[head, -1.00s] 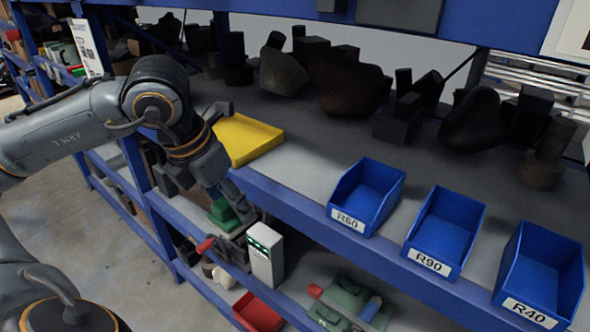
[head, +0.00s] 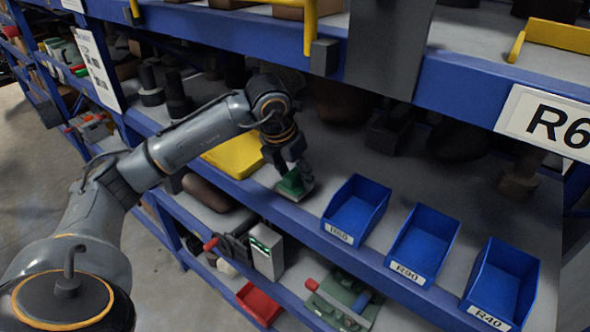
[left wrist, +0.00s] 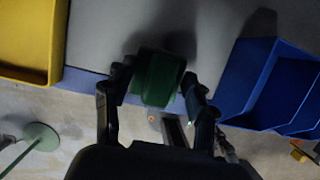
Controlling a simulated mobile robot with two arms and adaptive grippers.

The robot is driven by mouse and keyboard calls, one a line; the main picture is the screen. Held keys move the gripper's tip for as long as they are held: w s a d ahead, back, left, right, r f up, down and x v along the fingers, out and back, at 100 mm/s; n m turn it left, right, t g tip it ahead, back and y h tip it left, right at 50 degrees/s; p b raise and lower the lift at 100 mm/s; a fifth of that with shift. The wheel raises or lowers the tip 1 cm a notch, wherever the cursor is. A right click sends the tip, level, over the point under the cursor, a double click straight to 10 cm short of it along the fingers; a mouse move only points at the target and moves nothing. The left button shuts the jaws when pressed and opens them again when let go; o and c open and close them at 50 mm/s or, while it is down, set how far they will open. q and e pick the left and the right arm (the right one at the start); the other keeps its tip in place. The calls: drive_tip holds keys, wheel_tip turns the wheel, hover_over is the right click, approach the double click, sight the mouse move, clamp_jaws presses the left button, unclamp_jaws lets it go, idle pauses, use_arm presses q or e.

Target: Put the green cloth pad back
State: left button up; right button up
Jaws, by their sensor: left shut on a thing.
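The green cloth pad (head: 291,184) is a small dark green block at the front edge of the middle shelf (head: 318,157), between a yellow tray (head: 232,158) and the R60 blue bin (head: 354,212). My left gripper (head: 289,172) points down and is shut on the pad. In the left wrist view the pad (left wrist: 159,78) sits between the two fingers (left wrist: 158,90), with the grey shelf surface behind it. I cannot tell whether the pad touches the shelf. My right gripper is in neither view.
The R90 bin (head: 423,246) and R40 bin (head: 501,284) stand farther right along the shelf edge. A white device (head: 266,252), a red bin (head: 259,303) and a green tool board (head: 344,300) are on the lower shelf. An upper shelf (head: 440,75) overhangs the back.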

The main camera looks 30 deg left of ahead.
use_arm(q)
drive_tip(key=shift+w+f+p, duration=0.25)
drive_tip(key=shift+f+p, duration=0.1)
drive_tip(key=shift+f, duration=0.35)
drive_tip(key=shift+s+f, duration=0.1)
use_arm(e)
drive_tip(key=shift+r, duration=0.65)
use_arm(q)
drive_tip(key=shift+f, duration=0.1)
drive_tip(key=o, duration=1)
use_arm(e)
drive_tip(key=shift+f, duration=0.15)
